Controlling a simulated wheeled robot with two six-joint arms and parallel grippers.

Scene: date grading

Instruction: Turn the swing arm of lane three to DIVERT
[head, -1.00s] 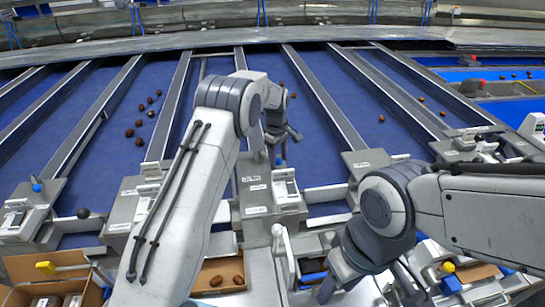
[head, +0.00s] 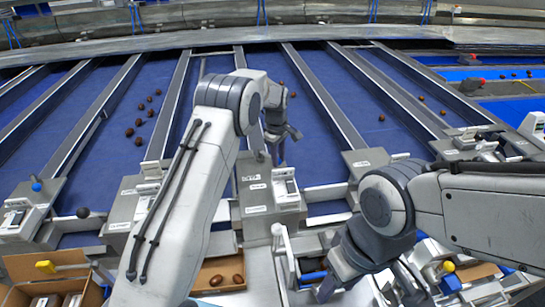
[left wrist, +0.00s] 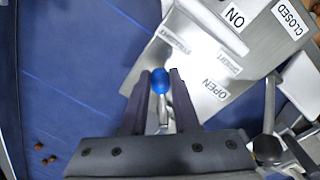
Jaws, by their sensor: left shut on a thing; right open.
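The swing arm's blue knob (left wrist: 160,82) stands between my left gripper's fingers in the left wrist view, with a metal rod below it. My left gripper (left wrist: 157,95) is shut on it. In the head view my left gripper (head: 278,158) is at the lane's grey control housing (head: 257,196), and hides the knob. In the left wrist view the housing's plate (left wrist: 195,75) carries ON, CLOSED and OPEN labels; two smaller labels are washed out by glare. My right gripper (head: 365,290) is open, low at the front, partly hidden by its own arm.
Blue lanes with grey dividers (head: 322,98) run away behind the housings. Several dates (head: 138,122) lie on a lane to the left. A box (head: 217,270) with dates sits in front.

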